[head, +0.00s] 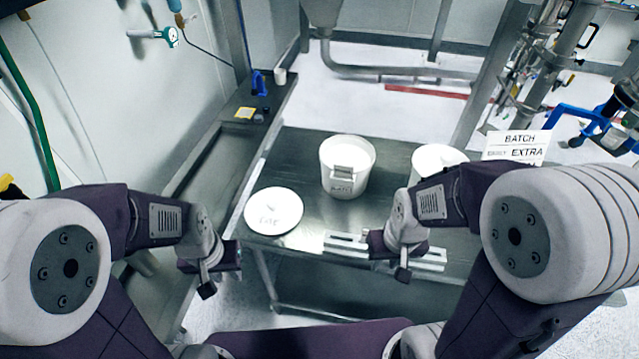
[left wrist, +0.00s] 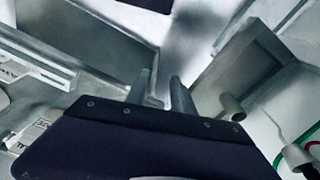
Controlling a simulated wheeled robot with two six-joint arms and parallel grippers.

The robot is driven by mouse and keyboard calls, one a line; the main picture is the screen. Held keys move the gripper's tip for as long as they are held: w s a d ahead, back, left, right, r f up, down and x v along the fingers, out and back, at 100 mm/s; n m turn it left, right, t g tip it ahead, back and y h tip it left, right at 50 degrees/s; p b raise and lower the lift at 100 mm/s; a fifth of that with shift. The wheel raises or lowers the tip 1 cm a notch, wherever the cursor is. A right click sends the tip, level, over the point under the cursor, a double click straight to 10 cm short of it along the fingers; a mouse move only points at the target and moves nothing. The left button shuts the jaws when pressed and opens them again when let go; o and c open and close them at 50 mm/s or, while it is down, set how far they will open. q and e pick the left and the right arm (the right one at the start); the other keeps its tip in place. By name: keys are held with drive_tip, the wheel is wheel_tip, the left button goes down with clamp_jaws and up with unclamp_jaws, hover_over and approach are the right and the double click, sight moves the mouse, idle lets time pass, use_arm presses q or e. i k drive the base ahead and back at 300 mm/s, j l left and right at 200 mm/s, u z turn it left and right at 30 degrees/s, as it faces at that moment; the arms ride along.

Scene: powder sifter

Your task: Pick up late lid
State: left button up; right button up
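The white round lid (head: 273,210) lies flat on the near left part of the steel table, with dark lettering on top that looks like "LATE". My left gripper (head: 207,288) hangs in front of the table's left end, to the left of the lid and nearer to me, not touching it. In the left wrist view its two fingers (left wrist: 161,92) are apart with nothing between them. My right gripper (head: 402,274) is over the table's front edge, to the right of the lid; I cannot tell how far its fingers are apart.
A white tub (head: 347,167) labelled "BATCH" stands behind the lid on the table (head: 300,150). Another white container (head: 438,160) stands to the right, partly hidden by my right arm. A grey slotted bar (head: 345,243) lies at the front edge. A sign (head: 515,147) reads "BATCH EXTRA".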

sight(270, 210)
drive_tip(key=i+j+z, duration=0.2)
drive_tip(key=z, duration=0.3)
drive_tip(key=i+j+z, duration=0.15)
drive_tip(key=j+z, duration=0.2)
drive_tip(key=z, duration=0.15)
